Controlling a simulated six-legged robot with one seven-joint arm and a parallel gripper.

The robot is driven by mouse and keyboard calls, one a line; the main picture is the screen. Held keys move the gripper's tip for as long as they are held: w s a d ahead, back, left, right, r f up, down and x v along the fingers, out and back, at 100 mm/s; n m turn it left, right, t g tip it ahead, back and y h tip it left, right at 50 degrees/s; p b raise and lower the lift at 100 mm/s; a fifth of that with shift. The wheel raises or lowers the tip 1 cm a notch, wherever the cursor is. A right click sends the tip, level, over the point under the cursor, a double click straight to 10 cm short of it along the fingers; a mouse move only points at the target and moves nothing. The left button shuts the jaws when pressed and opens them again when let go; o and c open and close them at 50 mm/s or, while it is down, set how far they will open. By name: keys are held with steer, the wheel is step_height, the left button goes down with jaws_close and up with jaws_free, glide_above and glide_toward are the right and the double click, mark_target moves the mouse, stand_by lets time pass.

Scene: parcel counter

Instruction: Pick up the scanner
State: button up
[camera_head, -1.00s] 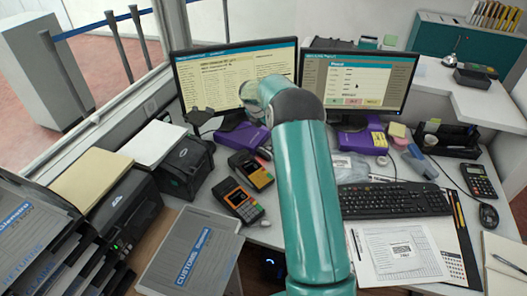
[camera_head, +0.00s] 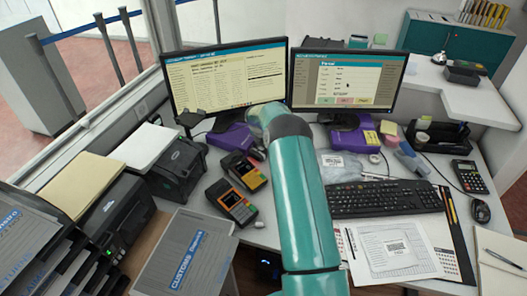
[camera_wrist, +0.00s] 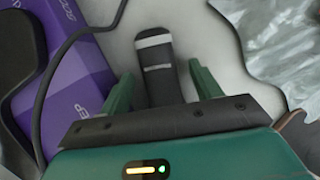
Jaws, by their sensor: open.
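In the wrist view a dark grey, narrow, rounded thing with two pale bands (camera_wrist: 157,62) lies on the light counter. It looks like the handle of the scanner, but I cannot be sure from this part alone. My gripper (camera_wrist: 160,72) is open, with its two green fingers on either side of this thing's near part. Whether they touch it I cannot tell. Its near end is hidden behind my gripper. In the head view my arm hides both the gripper and this thing.
A purple box (camera_wrist: 75,75) with a black cable (camera_wrist: 62,58) beside it lies close on the left; crinkled clear plastic (camera_wrist: 285,40) lies on the right. Two monitors (camera_head: 225,80) stand behind, a keyboard (camera_head: 385,199) to the right, and two card terminals (camera_head: 231,201) to the left.

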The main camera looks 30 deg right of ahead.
steer(key=c, duration=1.2)
steer(key=shift+r, duration=0.15)
